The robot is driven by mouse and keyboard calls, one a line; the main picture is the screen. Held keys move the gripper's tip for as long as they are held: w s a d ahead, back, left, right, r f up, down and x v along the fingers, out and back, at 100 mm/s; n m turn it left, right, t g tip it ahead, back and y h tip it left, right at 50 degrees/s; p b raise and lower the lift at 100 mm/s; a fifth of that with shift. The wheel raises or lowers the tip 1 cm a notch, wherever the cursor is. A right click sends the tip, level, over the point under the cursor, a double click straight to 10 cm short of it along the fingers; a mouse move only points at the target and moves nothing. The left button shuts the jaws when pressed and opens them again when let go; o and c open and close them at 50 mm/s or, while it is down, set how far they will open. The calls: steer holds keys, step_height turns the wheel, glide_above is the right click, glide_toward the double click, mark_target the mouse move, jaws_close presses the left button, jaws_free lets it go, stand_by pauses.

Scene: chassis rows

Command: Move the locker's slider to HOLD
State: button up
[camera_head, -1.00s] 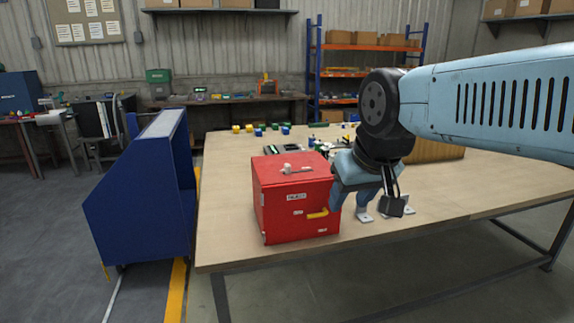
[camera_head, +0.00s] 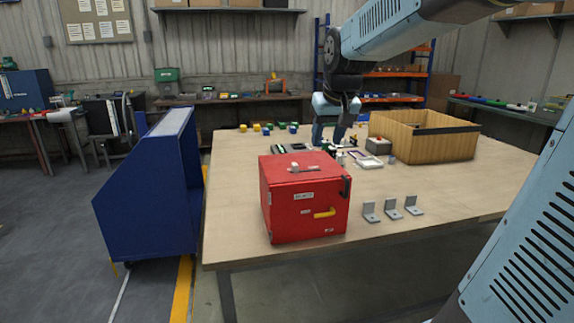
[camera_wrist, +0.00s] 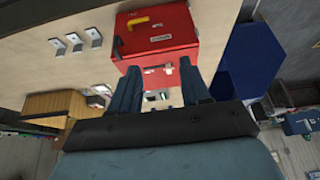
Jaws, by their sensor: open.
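The red locker (camera_head: 304,212) stands upright near the table's front left in the head view, with a yellow handle (camera_head: 324,213) and a label on its front and a dark part on its right side. A small pale slider knob (camera_head: 294,167) sits at the left part of a slot on its top. Its marks are too small to read. In the wrist view the locker (camera_wrist: 155,45) lies beyond my fingers. My gripper (camera_head: 328,143) is open and empty, raised behind the locker and pointing down; its two fingers also show in the wrist view (camera_wrist: 156,80).
Several grey brackets (camera_head: 392,209) stand right of the locker. A wooden crate (camera_head: 424,144) is at the table's right rear. Small coloured blocks and parts lie behind the locker. A blue cabinet (camera_head: 150,195) stands left of the table (camera_head: 450,205). The front right tabletop is clear.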

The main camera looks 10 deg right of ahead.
steer(key=w+f, duration=0.1)
steer(key=w, duration=0.9)
glide_toward(295, 164)
steer(key=shift+g, duration=0.3)
steer(key=x, duration=0.9)
steer(key=shift+w+f, duration=0.1)
steer(key=shift+w, duration=0.15)
steer(key=shift+c, duration=0.5)
jaws_close()
